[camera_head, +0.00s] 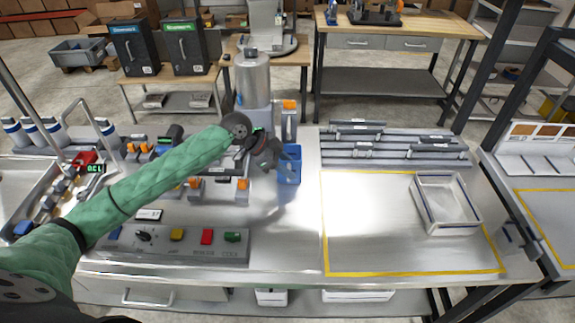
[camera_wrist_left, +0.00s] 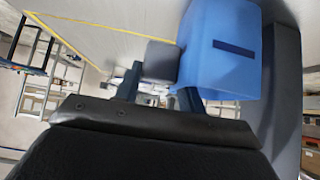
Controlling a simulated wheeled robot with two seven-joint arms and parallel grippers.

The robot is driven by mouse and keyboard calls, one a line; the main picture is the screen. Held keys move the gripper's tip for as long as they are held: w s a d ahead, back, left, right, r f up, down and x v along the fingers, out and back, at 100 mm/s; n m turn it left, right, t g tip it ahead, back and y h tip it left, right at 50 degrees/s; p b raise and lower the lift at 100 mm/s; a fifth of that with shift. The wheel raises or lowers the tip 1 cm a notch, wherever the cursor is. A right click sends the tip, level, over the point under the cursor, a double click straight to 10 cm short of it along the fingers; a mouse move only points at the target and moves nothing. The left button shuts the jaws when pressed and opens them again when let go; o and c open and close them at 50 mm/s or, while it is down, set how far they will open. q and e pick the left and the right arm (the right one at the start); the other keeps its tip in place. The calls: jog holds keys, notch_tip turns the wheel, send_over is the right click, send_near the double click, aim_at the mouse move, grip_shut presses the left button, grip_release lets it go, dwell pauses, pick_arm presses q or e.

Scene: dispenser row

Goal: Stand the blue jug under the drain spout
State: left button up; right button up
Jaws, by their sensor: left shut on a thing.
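The blue jug (camera_head: 289,168) is upright at the middle of the steel bench, in front of a steel cylinder dispenser (camera_head: 253,80). My left gripper (camera_head: 272,154) reaches it from the left and is shut on it at its side. In the left wrist view the jug (camera_wrist_left: 222,48) fills the upper middle, close beside the fingers (camera_wrist_left: 170,92). The exact grip point is partly hidden, and I cannot tell whether the jug's base touches the bench. Several orange-topped fittings stand nearby, one on a tall pale post (camera_head: 289,118). I cannot tell which part is the drain spout.
A control panel (camera_head: 165,246) with coloured buttons lies at the front left. Grey rails (camera_head: 395,150) stand at the back right. A white tray (camera_head: 447,204) sits inside a yellow-outlined area, whose left part is clear. Bottles and taps crowd the left.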

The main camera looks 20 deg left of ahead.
pick_arm(q)
jog(key=shift+f, duration=0.1)
jog(key=o, duration=1.3)
jog(key=shift+c, duration=0.2)
pick_arm(e)
jog(key=shift+w+d, duration=0.1)
pick_arm(q)
jog(key=shift+a+r, duration=0.25)
jog(key=b+v, duration=0.4)
jog(key=v, duration=0.7)
jog(key=shift+r, duration=0.2)
pick_arm(e)
jog(key=w+a+r, duration=0.3)
jog(key=w+r, duration=0.1)
jog(key=r, duration=0.3)
jog(key=shift+a+r+g, duration=0.2)
jog(key=shift+a+g, duration=0.1)
jog(key=shift+a, duration=0.1)
pick_arm(q)
jog(key=shift+s+a+r, duration=0.1)
jog(key=shift+a, duration=0.05)
